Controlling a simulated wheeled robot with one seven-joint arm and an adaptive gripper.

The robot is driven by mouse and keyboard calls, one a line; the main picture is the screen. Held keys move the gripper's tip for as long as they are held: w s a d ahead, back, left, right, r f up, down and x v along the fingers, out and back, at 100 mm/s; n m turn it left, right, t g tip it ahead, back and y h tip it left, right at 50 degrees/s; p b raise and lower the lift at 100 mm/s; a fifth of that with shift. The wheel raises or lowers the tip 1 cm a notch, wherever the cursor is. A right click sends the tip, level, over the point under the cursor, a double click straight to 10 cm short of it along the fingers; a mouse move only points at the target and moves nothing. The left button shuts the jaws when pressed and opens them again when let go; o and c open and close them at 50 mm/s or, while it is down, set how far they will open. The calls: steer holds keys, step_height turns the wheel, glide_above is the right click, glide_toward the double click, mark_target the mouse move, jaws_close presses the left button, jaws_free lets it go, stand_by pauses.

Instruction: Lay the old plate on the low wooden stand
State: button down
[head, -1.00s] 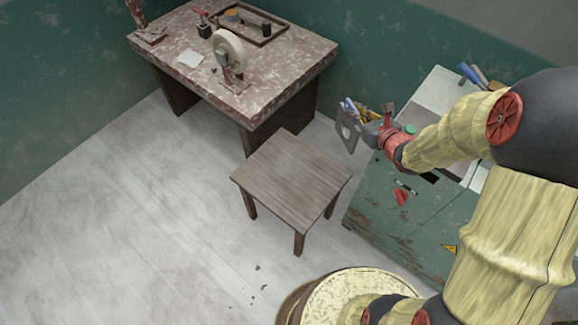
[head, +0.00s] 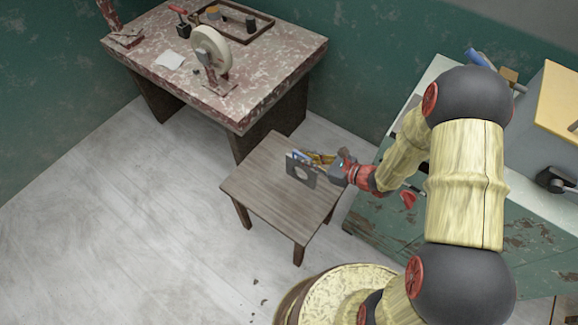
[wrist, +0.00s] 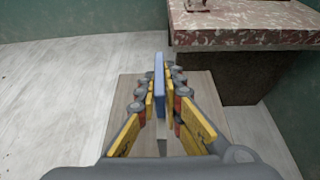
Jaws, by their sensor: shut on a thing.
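The low wooden stand (head: 255,190) has a square, bare brown top and stands in the middle of the head view. The old plate (head: 310,179) is a flat grey piece with a round hole. My gripper (head: 318,158) is shut on it and holds it roughly on edge over the right part of the stand. The gap between plate and stand top is hard to judge. In the wrist view, the plate's thin bluish edge (wrist: 159,76) lies between my yellow-padded fingers, with the stand (wrist: 129,93) beyond and below. The plate's face is hidden there.
A red-and-white worn workbench (head: 270,75) with a wheel (head: 211,50) and a tray (head: 235,22) stands behind the stand. A green cabinet (head: 470,255) is at the right. A round yellowish top (head: 325,295) is near the front. The floor at left is clear.

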steer(key=w+a+f+b, duration=0.5)
steer(key=f, duration=0.5)
steer(key=shift+w+a, duration=0.15)
steer(key=shift+w, duration=0.15)
steer(key=shift+f, duration=0.2)
steer(key=c, duration=1.9)
jaws_free()
